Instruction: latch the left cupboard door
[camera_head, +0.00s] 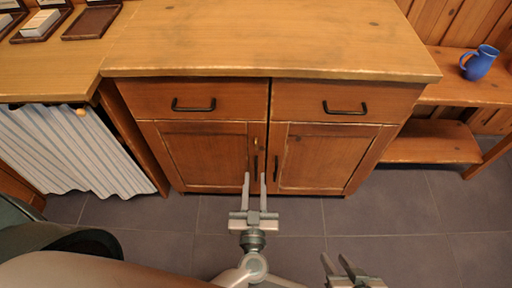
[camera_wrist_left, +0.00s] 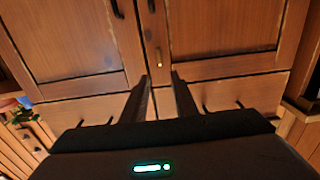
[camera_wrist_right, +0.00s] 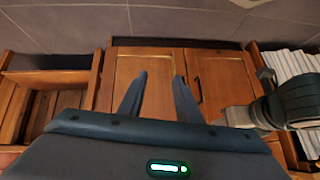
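The left cupboard door (camera_head: 205,155) looks closed, flush beside the right door (camera_head: 330,155). A small brass latch (camera_head: 256,143) sits near the top of its inner edge, above the dark upright handle (camera_head: 256,162). In the left wrist view, which is upside down, the brass latch (camera_wrist_left: 160,62) shows just beyond the fingertips. My left gripper (camera_head: 254,178) is open and empty in front of the door seam, apparently apart from the latch. My right gripper (camera_head: 338,263) is open and empty, lower and to the right, farther from the cupboard.
Two drawers with dark handles (camera_head: 193,105) are above the doors, under a wooden countertop (camera_head: 270,40). A striped curtain (camera_head: 75,150) hangs left. A blue jug (camera_head: 480,63) stands on the right shelf (camera_head: 465,92). The tiled floor (camera_head: 400,220) in front is clear.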

